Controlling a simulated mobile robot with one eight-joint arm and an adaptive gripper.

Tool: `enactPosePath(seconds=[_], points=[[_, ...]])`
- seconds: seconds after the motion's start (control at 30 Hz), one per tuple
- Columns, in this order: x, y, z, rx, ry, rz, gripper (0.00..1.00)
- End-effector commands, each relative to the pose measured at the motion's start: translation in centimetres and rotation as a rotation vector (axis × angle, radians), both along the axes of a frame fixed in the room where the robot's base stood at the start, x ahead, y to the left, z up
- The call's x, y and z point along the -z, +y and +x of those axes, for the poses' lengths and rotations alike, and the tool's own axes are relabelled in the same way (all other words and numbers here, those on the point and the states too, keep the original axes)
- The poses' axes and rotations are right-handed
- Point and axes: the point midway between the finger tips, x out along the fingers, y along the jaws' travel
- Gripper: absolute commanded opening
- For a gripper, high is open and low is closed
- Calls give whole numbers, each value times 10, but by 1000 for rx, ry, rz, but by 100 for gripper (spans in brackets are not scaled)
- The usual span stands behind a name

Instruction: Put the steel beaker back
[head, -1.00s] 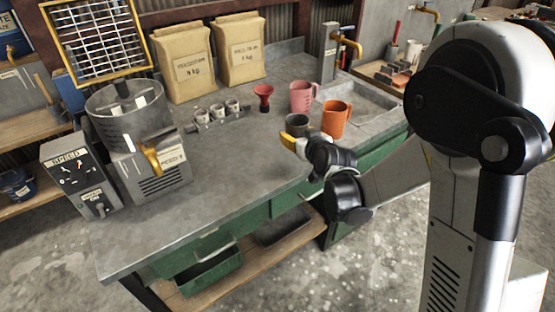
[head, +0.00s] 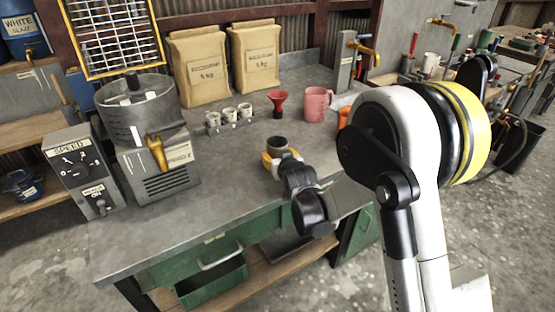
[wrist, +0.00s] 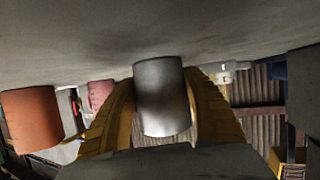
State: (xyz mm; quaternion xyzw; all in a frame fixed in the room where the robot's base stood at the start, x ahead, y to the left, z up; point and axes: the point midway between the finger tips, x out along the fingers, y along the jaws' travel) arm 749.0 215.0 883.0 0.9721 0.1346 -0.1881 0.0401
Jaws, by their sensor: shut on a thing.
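The steel beaker (head: 278,143) is a grey metal cup, upright over the middle of the grey worktop (head: 225,190). My gripper (head: 279,157) is shut on it, with the yellow fingers on either side. In the wrist view the beaker (wrist: 161,95) sits between both fingers, and the picture is turned over with the worktop along the top. I cannot tell whether its base touches the worktop.
A rack (head: 230,122) with three small cups stands behind and left of the beaker. Behind it are a red funnel (head: 278,102) and a pink mug (head: 318,103). An orange mug (head: 344,117) is partly hidden by my arm. A mixer (head: 148,140) stands left.

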Motion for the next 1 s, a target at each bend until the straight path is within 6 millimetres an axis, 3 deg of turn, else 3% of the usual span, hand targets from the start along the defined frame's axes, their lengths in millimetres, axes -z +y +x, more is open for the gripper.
enactPosePath(seconds=[0.27,0.3,0.33,0.73,1.0], points=[[1,0,0,0,1,0,16],[1,0,0,0,1,0,68],[1,0,0,0,1,0,77],[-4,-1,-4,0,1,0,78],[-27,-15,-52,0,1,0,78]])
